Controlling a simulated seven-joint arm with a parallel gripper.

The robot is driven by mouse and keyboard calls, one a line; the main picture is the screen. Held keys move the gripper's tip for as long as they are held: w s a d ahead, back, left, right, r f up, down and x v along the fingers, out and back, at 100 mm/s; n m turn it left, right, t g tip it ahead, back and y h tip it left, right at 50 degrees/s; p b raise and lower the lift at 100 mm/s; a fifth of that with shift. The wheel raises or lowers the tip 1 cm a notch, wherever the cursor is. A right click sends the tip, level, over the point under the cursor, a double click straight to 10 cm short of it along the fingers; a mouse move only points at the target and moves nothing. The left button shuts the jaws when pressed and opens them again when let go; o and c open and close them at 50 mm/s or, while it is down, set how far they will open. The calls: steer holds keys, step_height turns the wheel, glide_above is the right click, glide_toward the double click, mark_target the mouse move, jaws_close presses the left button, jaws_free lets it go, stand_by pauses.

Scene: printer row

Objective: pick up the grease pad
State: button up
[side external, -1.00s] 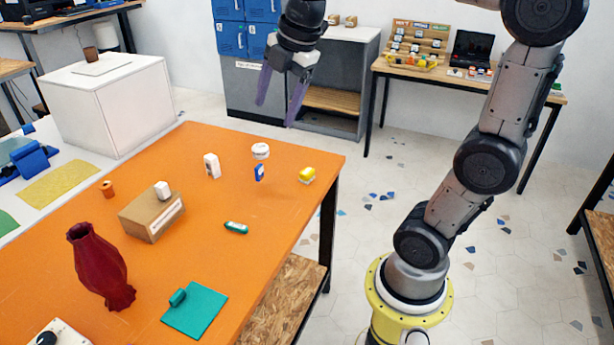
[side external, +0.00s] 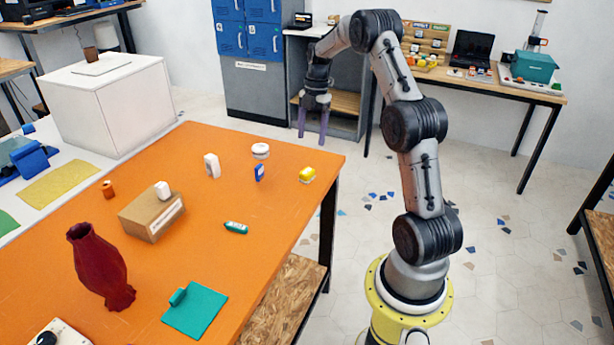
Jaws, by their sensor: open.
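I cannot tell for sure which small item is the grease pad. Candidates on the orange table (side external: 200,260) are a white round tub (side external: 260,150), a yellow block with a white part (side external: 307,174), a small blue item (side external: 259,172) and a white upright item (side external: 212,165). A small green item (side external: 236,227) lies nearer the middle. My gripper (side external: 312,126) points down with its purple fingers apart and empty. In the picture it appears above and beyond the table's far right edge, apart from every item.
A cardboard box (side external: 152,216) with a white item on top stands left of centre. A dark red vase (side external: 100,266) and a teal pad (side external: 194,311) are nearer the front. Grey cabinets (side external: 250,90) stand behind my gripper. The table's right front is clear.

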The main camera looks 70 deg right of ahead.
mark_target(307, 171)
steer(key=f, duration=0.3)
steer(key=a+f, duration=0.1)
steer(key=f, duration=0.3)
steer(key=a+f, duration=0.1)
steer(key=f, duration=0.3)
steer(key=shift+w+f, duration=0.15)
steer(key=shift+w, duration=0.05)
steer(key=shift+c, duration=0.2)
jaws_close()
